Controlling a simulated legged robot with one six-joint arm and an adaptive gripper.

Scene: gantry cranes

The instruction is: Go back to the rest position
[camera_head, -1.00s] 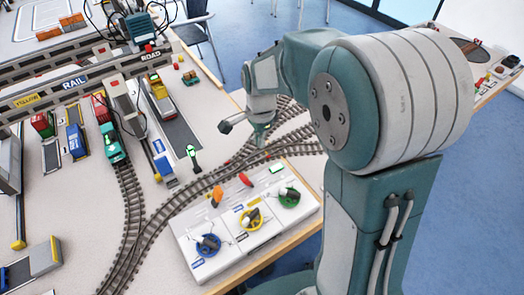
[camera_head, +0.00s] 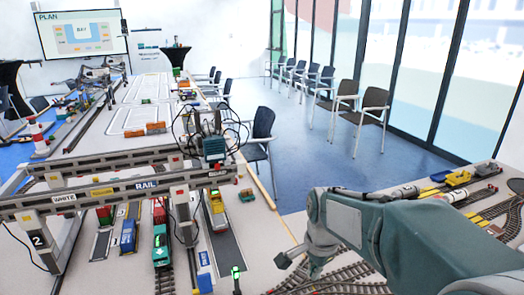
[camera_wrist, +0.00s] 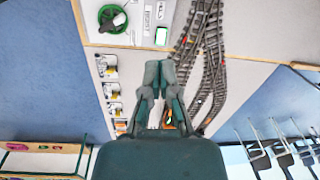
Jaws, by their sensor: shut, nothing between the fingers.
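My gripper (camera_wrist: 159,72) shows in the wrist view with its two grey-green fingers together and nothing between them. It is over the table, and part of the train track (camera_wrist: 203,55) runs just to its right in that view. In the head view my arm is folded at the lower right, above curved tracks (camera_head: 350,272).
A gantry crane with a RAIL beam (camera_head: 115,189) spans the table at left. Chairs (camera_head: 366,116) line the windows. A green knob (camera_wrist: 112,17) shows in the wrist view.

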